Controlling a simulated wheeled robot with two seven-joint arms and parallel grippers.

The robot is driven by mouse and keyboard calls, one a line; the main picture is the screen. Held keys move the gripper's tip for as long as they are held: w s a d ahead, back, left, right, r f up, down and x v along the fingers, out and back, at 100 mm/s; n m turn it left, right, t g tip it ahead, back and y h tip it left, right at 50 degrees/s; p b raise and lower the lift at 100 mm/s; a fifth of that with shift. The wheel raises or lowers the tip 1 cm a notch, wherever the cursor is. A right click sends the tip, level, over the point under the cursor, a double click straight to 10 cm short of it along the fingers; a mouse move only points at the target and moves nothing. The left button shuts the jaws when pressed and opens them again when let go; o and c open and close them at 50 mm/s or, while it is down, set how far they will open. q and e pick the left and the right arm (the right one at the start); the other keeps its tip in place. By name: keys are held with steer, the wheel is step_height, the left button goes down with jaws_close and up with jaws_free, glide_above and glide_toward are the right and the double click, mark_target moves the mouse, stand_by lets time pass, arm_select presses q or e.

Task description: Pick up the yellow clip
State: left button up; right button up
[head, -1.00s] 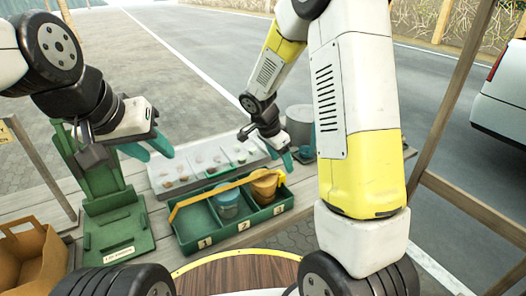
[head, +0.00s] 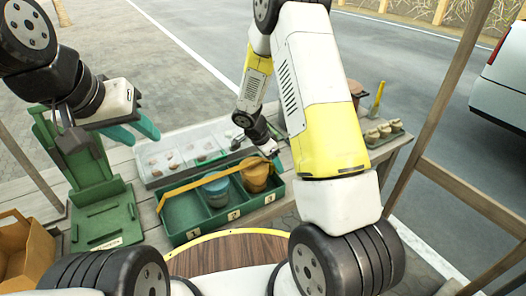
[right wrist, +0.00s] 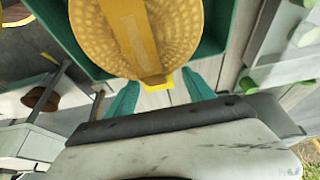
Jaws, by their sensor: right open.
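A small bright yellow piece, likely the yellow clip (right wrist: 183,82), shows at the lower edge of an ochre jar (right wrist: 150,42) in the right wrist view. My right gripper (right wrist: 160,95) is open, its teal fingers spread either side of the yellow piece, with nothing visibly held. In the head view the ochre jar (head: 257,178) stands in compartment 3 of a green tray (head: 207,224), and my right gripper (head: 272,146) is just behind it, fingers mostly hidden. I cannot pick out the clip there. My left gripper (head: 135,133) is open and empty above the bench's left side.
A long yellow bar (head: 205,179) crosses the green tray above a blue jar (head: 216,190). A pale sectioned tray (head: 190,149) lies behind. A green stand (head: 98,212) and a paper bag (head: 25,252) are at left. Small cups (head: 383,131) stand far right.

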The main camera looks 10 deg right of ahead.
steer(key=shift+c, duration=0.3)
steer(key=c, duration=1.2)
steer(key=shift+r, duration=7.3)
steer(key=shift+a+f, duration=0.1)
steer(key=shift+a, duration=0.05)
